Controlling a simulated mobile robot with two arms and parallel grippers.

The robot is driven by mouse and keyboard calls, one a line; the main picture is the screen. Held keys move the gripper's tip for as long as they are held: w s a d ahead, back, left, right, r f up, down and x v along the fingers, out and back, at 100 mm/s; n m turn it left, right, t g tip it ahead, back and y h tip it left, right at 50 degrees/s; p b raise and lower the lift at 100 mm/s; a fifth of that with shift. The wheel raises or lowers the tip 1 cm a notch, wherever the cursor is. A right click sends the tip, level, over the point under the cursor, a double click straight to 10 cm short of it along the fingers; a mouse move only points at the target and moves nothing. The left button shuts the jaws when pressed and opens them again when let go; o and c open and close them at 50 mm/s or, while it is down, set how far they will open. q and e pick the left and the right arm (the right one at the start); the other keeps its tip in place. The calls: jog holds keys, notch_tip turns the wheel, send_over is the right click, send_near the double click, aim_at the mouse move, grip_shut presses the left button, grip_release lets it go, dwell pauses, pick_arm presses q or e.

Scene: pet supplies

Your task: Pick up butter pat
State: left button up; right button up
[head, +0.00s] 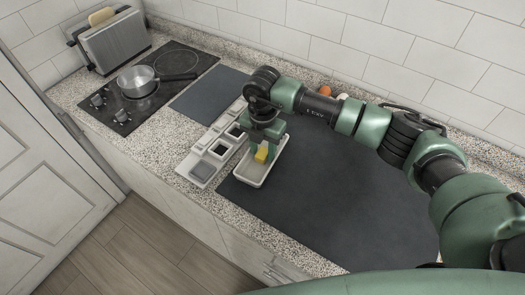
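The butter pat (261,156) is a small yellow block, seen over the cream rectangular dish (250,181) near the middle of the head view. My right gripper (263,148) points down right at the butter pat, with its fingertips at the pat's upper part. The fingers partly cover the pat. I cannot tell whether they are closed on it, or whether the pat touches the dish floor. My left gripper is not in view.
A light tray with several square compartments (201,171) stands just left of the dish. A pan (138,81) sits on the black hob, with a toaster (114,42) behind. Orange and white round items (325,90) are partly hidden behind my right arm. The dark mat (330,200) is clear in front.

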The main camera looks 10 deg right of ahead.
grip_shut()
jog(key=shift+r, duration=0.1)
